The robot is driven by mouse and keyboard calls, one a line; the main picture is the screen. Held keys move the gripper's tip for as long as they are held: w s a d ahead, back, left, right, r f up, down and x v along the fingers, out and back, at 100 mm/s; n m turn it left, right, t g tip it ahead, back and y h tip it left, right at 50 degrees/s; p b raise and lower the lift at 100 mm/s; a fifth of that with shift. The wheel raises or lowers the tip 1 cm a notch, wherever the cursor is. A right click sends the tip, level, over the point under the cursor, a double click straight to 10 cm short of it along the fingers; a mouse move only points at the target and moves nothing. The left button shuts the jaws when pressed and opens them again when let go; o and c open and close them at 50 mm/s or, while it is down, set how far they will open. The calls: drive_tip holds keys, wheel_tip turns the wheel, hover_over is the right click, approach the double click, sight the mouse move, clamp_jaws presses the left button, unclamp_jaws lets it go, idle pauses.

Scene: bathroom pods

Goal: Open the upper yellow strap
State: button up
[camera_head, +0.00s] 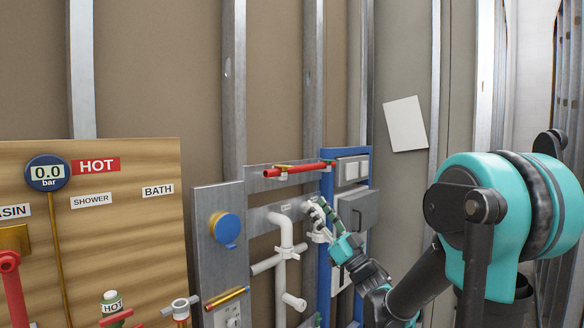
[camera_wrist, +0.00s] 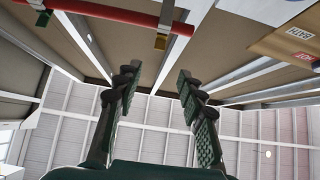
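A red pipe (camera_head: 300,169) runs across the upper part of the grey wall panel in the head view, with a small yellow strap (camera_head: 284,167) on it. I cannot tell which strap is the upper one. My gripper (camera_head: 318,212) is below the pipe's right part, near white pipework. In the wrist view my gripper (camera_wrist: 157,75) is open and empty, its fingers apart and clear of the straps.
A white pipe (camera_head: 284,240) with branches stands left of my gripper. A blue frame with grey boxes (camera_head: 358,208) is close on its right. A blue round cover (camera_head: 226,228) and a wooden board (camera_head: 110,230) with a gauge are farther left.

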sight(283, 166)
drive_tip(key=x, duration=1.5)
drive_tip(key=shift+w+a+r, duration=0.1)
drive_tip(key=shift+a+r, duration=0.05)
drive_tip(key=shift+r, duration=0.1)
clamp_jaws()
